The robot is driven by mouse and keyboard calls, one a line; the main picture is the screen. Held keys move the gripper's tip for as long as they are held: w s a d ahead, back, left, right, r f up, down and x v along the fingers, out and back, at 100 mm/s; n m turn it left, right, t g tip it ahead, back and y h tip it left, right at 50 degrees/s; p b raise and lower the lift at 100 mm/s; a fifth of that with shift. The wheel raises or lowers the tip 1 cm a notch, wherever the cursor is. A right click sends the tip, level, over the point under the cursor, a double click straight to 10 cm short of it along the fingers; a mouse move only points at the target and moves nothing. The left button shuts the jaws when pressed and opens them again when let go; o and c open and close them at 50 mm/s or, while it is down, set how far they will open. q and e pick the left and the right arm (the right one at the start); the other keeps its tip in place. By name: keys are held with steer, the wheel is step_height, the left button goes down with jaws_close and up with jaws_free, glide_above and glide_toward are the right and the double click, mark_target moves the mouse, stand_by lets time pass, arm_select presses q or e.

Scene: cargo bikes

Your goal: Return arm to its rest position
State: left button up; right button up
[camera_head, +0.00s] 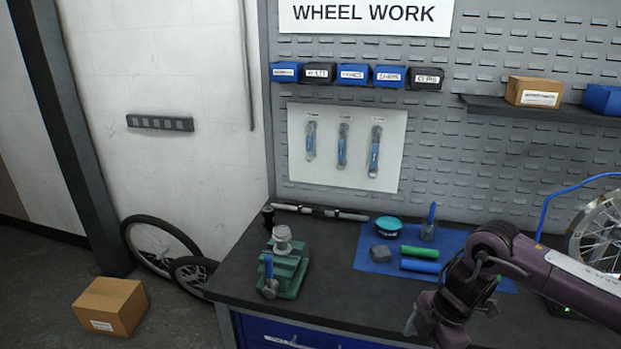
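My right arm (560,275) comes in from the right, dark purple with a pale label strip. It bends down at its wrist over the front of the dark workbench (335,305). My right gripper (424,330) hangs at the bench's front edge, partly cut off by the bottom of the picture. I cannot make out whether its fingers are apart. My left arm and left gripper are not in view.
On a blue mat (368,256) lie a green roll (420,252), a blue roll (420,266), a grey block (381,253) and a teal tin (389,225). A green vise (288,268) stands left. A spoked wheel (600,235) stands right. A cardboard box (111,306) is on the floor.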

steer(key=w+a+f+m+t+y, duration=0.3)
steer(key=w+a+f+y, duration=0.3)
steer(key=a+f, duration=0.6)
steer(key=s+d+f+m+t+h, duration=0.1)
steer(key=s+f+m, duration=0.15)
steer(key=f, duration=0.65)
steer(key=s+d+f+m+t+h, duration=0.15)
steer(key=f+m, duration=0.25)
steer(key=f, duration=0.4)
steer(key=s+d+f+m+h, duration=0.2)
steer(key=s+d+f, duration=0.1)
steer(key=s+f, duration=0.5)
steer(key=s+d+f+m+h, duration=0.1)
steer(key=s+d+f+m, duration=0.2)
steer(key=s+f, duration=0.4)
steer(key=s+d+f+m+g+h, duration=0.1)
steer(key=s+f, duration=0.2)
steer(key=s, duration=0.6)
steer(key=s+d+f+g+h, duration=0.1)
steer(key=s+d+f+g, duration=0.1)
steer(key=s, duration=0.7)
steer(key=s+d+f+m+g+h, duration=0.1)
steer(key=s+d+f, duration=0.1)
steer(key=s, duration=0.7)
steer(key=shift+f+m+g+b, duration=0.35)
steer(key=shift+f+b, duration=0.05)
steer(key=shift+f, duration=0.45)
steer(key=shift+a+h, duration=0.1)
steer(key=shift+h, duration=0.15)
